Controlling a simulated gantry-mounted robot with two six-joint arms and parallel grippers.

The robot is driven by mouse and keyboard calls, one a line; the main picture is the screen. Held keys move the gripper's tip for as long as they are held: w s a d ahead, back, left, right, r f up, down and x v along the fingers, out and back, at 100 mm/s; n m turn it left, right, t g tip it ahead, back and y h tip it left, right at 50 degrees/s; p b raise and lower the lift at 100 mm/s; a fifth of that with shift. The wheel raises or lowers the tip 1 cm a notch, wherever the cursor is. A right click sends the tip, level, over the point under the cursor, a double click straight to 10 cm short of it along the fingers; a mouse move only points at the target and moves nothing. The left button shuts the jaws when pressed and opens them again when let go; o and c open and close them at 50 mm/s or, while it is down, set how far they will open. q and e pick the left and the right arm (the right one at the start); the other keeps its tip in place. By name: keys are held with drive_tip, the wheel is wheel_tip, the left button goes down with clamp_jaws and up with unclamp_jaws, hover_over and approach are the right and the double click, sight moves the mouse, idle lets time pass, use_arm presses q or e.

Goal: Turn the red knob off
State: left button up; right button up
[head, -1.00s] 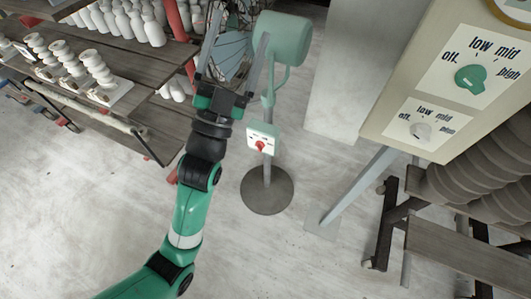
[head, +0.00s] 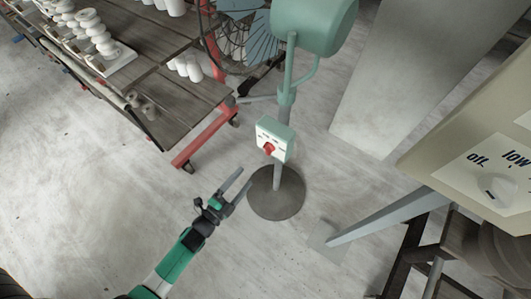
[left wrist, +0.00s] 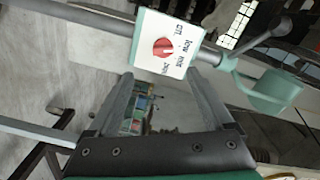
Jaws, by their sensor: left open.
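The red knob (head: 269,149) is on the front of a small white and green control box (head: 284,137) on the fan's stand. It also shows in the left wrist view (left wrist: 162,47), on a face with off, low and further labels; I cannot tell which label it points at. My left gripper (head: 244,177) is open and empty, lower left of the box in the head view and apart from the knob. In the left wrist view the box is just beyond the open fingertips (left wrist: 160,76). My right gripper is not in view.
The green fan (head: 312,22) stands on a pole with a round dark base (head: 275,203). A wooden shelf cart (head: 190,98) with white pottery is at left. Bare floor lies around the left gripper.

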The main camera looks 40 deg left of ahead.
sight(266, 152)
use_arm(q)
drive_tip(key=w+b, duration=0.1)
drive_tip(key=w, duration=0.3)
drive_tip(key=w+a+b, duration=0.1)
drive_tip(key=w, duration=0.3)
drive_tip(key=w+b, duration=0.1)
drive_tip(key=w, duration=0.3)
drive_tip(key=shift+w+a+r, duration=0.25)
drive_tip(key=shift+a, duration=0.15)
drive_tip(key=shift+s, duration=0.1)
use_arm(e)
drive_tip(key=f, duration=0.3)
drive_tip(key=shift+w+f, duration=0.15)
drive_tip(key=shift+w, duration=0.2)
use_arm(q)
drive_tip(key=shift+c, duration=0.3)
clamp_jaws()
drive_tip(key=shift+n, duration=0.3)
drive_tip(key=n+p, duration=0.1)
drive_tip(key=n, duration=0.2)
drive_tip(key=shift+r+n, duration=0.1)
drive_tip(key=shift+n, duration=0.2)
drive_tip(key=n+p, duration=0.1)
drive_tip(key=n, duration=0.3)
drive_tip(key=shift+n, duration=0.3)
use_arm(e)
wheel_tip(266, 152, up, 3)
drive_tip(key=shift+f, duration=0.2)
